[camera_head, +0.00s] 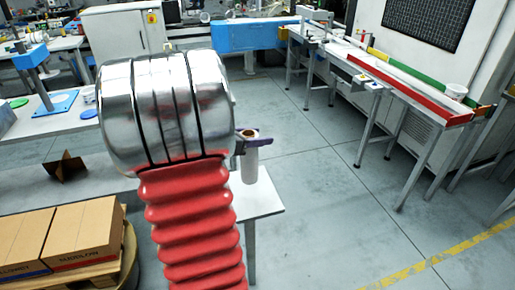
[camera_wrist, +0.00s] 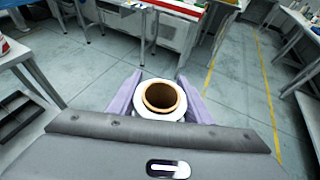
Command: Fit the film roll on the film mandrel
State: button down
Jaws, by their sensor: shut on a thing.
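The film roll (camera_head: 250,166) is a white cylinder with a brown core, held roughly upright in the head view. It is just right of my arm, above the floor and near the right end of a grey table. My gripper (camera_head: 247,140) has purple fingers closed around its upper part. In the wrist view the film roll (camera_wrist: 161,113) shows its open brown core from above, between the two purple fingers of my gripper (camera_wrist: 160,84). My arm hides part of the head view. I cannot make out the film mandrel in either view.
A grey table (camera_head: 262,203) lies behind my arm, with cardboard boxes (camera_head: 84,232) at lower left. A blue machine (camera_head: 254,35) stands at the back. A long bench with a red rail (camera_head: 410,92) stands at right. The floor (camera_head: 330,190) between is clear.

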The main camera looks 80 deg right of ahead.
jog(key=shift+r, duration=1.15)
jog(key=shift+s, duration=0.1)
